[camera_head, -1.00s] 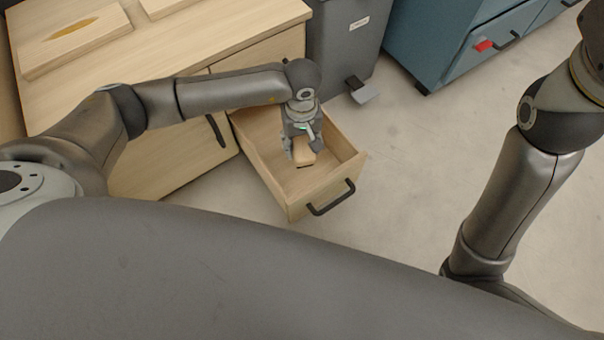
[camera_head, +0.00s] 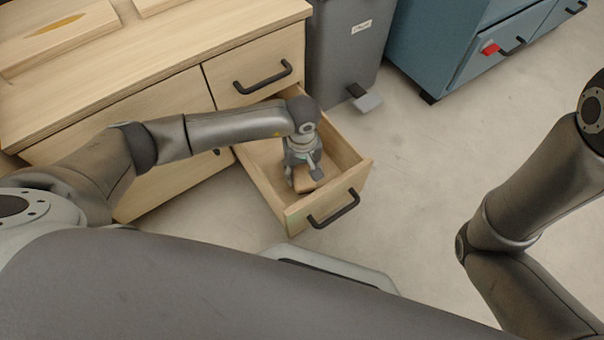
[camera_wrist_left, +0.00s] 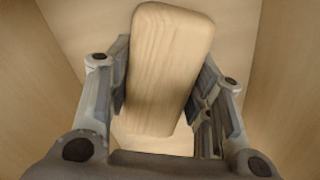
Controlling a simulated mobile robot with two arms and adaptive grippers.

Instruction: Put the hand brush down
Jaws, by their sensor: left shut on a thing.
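The hand brush (camera_head: 305,184) shows as a pale wooden block inside the open drawer (camera_head: 346,160). My left gripper (camera_head: 304,178) reaches down into this drawer and is shut on the brush. In the left wrist view the brush's wooden body (camera_wrist_left: 165,70) lies between the two fingers of my left gripper (camera_wrist_left: 160,95), with the drawer's wooden walls around it. Its underside is hidden, so I cannot tell whether it touches the drawer floor. My right arm shows at the right of the head view, but its gripper is out of frame.
The drawer belongs to a wooden cabinet (camera_head: 180,60) and has a black handle (camera_head: 335,208). A grey pedal bin (camera_head: 340,50) stands behind the drawer. A blue cabinet (camera_head: 440,40) with a red item (camera_head: 489,48) at its drawer is at upper right. Floor to the right is clear.

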